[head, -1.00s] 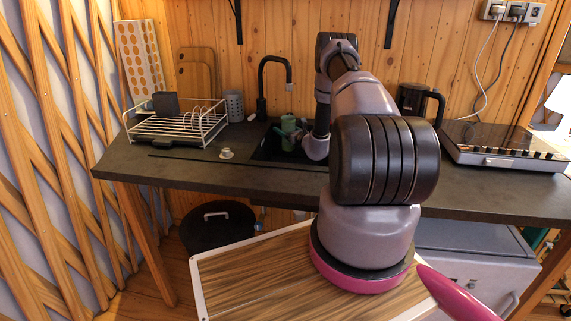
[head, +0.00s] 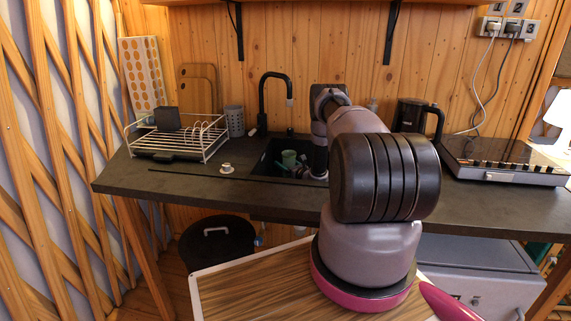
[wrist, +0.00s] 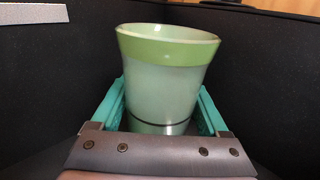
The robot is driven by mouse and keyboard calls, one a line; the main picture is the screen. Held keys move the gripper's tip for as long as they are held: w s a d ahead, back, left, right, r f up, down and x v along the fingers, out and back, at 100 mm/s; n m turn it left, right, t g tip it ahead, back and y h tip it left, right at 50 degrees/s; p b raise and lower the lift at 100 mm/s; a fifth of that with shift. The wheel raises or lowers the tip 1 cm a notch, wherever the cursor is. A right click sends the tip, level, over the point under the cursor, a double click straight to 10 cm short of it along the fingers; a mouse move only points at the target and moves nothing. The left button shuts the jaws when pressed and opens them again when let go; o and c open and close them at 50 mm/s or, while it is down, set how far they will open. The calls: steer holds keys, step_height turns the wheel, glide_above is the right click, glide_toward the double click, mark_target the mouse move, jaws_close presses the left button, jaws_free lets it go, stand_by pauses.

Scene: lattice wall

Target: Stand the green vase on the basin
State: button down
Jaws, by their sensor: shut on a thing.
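The green vase (head: 289,158) is upright inside the dark sink basin (head: 262,164), toward its right part. In the head view my arm hides the basin's right part. I cannot tell whether the vase's foot touches the basin floor.
A black faucet (head: 263,105) stands behind the basin. A white dish rack (head: 178,140), a grey utensil cup (head: 234,120) and a small white cup (head: 226,168) are to the left. A kettle (head: 412,115) and a cooktop (head: 500,160) are to the right.

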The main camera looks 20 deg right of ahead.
steer(key=shift+f, duration=0.15)
steer(key=shift+c, duration=0.6)
jaws_free()
steer(key=shift+o, duration=0.6)
steer(key=shift+r, duration=0.25)
steer(key=s+d, duration=0.1)
steer(key=s, duration=0.6)
steer(key=shift+s+d, duration=0.2)
